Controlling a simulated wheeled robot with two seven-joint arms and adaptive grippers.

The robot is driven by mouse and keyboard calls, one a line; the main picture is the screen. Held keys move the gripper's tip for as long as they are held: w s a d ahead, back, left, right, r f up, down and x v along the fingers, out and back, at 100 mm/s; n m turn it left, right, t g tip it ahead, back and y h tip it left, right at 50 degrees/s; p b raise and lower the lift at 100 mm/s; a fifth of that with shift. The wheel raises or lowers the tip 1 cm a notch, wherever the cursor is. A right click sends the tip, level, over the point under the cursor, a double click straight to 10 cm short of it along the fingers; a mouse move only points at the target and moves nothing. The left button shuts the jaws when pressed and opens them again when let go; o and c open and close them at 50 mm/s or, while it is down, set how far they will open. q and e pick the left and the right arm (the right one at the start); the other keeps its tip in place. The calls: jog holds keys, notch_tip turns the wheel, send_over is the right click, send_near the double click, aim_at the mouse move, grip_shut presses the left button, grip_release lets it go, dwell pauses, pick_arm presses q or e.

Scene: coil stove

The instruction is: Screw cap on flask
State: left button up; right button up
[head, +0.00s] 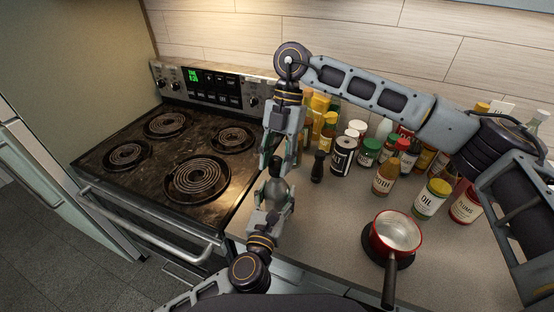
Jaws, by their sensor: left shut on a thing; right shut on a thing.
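My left gripper (275,190) reaches up from the bottom of the head view and is shut on a dark, rounded thing, which looks like the flask (276,187). My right gripper (276,165) comes down from above, directly over the left one, with its fingers pointing down. It is shut on a small dark thing between its fingertips that looks like the cap (276,161). The fingers hide most of both things. I cannot tell whether the cap touches the flask's neck. Both grippers are near the counter's left edge, beside the stove.
A coil stove (232,170) stands at the left. Several jars, bottles and a dark pepper mill (318,166) crowd the counter behind and to the right. A red saucepan (397,232) sits at the front right. The counter (335,225) between is clear.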

jog(key=shift+f, duration=0.6)
dwell(0.3)
pick_arm(q)
grip_shut()
pick_arm(e)
jog(key=m+t+y, duration=0.1)
jog(key=m, duration=0.2)
jog(key=m+t, duration=0.1)
jog(key=m, duration=0.2)
jog(key=shift+m+y, duration=0.3)
jog(key=shift+y, duration=0.1)
jog(key=m+t, duration=0.1)
jog(key=m, duration=0.2)
jog(key=m+t, duration=0.1)
jog(key=m, duration=0.3)
jog(key=shift+w+y, duration=0.1)
jog(key=shift+y, duration=0.3)
jog(key=shift+t, duration=0.3)
jog(key=o, duration=0.8)
jog(key=shift+c, duration=0.2)
